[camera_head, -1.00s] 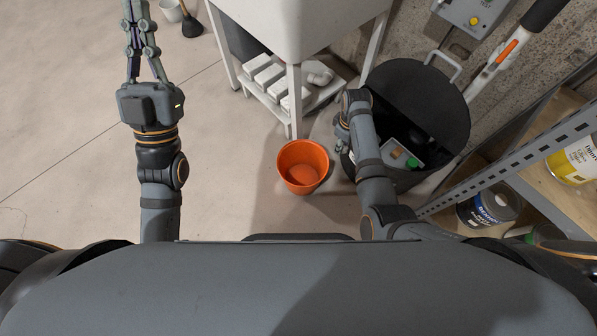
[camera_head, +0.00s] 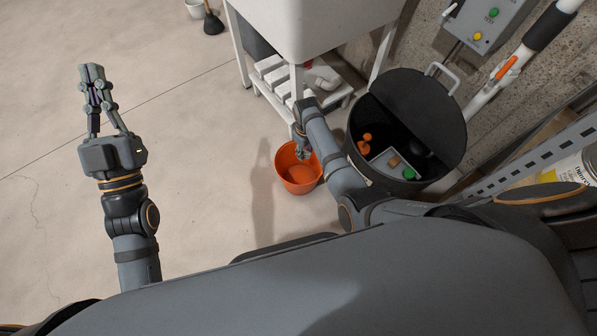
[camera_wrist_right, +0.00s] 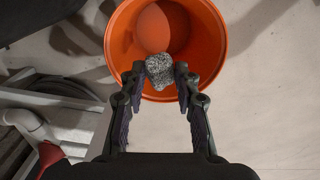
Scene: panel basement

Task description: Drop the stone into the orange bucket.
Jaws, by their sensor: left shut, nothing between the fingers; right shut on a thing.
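The orange bucket (camera_head: 285,176) stands on the floor in front of the white sink stand. In the right wrist view the bucket (camera_wrist_right: 212,45) fills the upper middle, its opening facing me. The stone (camera_wrist_right: 160,70), rough and speckled grey, is between the fingertips of my right gripper (camera_wrist_right: 154,78), which is shut on it. The stone shows over the bucket's opening in that view. In the head view my right gripper (camera_head: 301,150) is above the bucket's far side, and the stone cannot be made out there. My left gripper (camera_head: 94,72) is shut and empty, over bare floor at the left.
An open black bin (camera_head: 352,150) with orange and green items and a grey tray stands right of the bucket. The sink stand (camera_head: 240,50) is behind it. A wall box (camera_head: 480,22) and shelving are at the right. The floor at left is clear.

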